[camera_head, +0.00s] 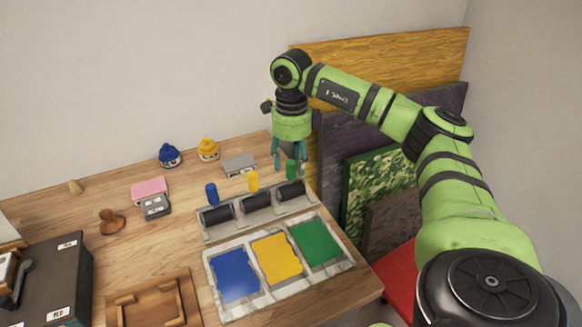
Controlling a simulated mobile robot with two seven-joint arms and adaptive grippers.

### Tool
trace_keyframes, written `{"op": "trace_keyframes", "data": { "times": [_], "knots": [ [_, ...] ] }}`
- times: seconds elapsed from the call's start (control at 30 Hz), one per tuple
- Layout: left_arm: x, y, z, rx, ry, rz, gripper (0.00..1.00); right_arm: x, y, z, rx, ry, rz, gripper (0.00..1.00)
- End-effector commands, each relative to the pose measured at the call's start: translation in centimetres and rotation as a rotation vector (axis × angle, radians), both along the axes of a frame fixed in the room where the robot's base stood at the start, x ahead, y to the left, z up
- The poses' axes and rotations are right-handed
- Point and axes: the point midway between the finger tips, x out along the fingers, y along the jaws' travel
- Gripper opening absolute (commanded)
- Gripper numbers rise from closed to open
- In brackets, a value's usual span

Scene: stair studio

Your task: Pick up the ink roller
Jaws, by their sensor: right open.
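Three ink rollers with black drums lie in a row in a grey rack (262,222). One has a blue handle (211,194), one a yellow handle (253,181) and one a green handle (291,169). My right gripper (290,167) points down at the green-handled roller, at the right end of the row. Its teal fingers are open and appear on either side of the green handle; I cannot tell whether they touch it. My left gripper is not in view.
An ink tray (209,272) with blue, yellow and green pads lies in front of the rack. Ink bottles, a grey block, a pink pad and a wooden stamp (112,221) stand behind and left. Boards (384,185) lean against the wall beyond the table's right edge.

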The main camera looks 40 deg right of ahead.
Motion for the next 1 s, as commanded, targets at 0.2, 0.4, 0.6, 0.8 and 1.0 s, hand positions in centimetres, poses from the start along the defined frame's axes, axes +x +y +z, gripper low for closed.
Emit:
{"op": "trace_keyframes", "data": {
  "times": [0.2,0.4,0.6,0.8,1.0],
  "knots": [
    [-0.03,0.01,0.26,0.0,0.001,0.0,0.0,0.0,0.0,-1.5,0.001,-0.002,0.0,0.52],
    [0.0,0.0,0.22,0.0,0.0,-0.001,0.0,0.02,0.02,-1.51,0.001,-0.002,0.001,0.4],
    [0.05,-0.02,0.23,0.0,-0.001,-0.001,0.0,0.02,0.03,-1.5,0.001,-0.002,0.001,0.0],
    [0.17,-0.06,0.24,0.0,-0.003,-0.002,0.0,0.03,0.04,-1.48,0.001,-0.002,0.001,0.0],
    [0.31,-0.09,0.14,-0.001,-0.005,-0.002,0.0,0.06,0.05,-1.17,0.001,-0.003,0.001,0.0]
  ]
}}
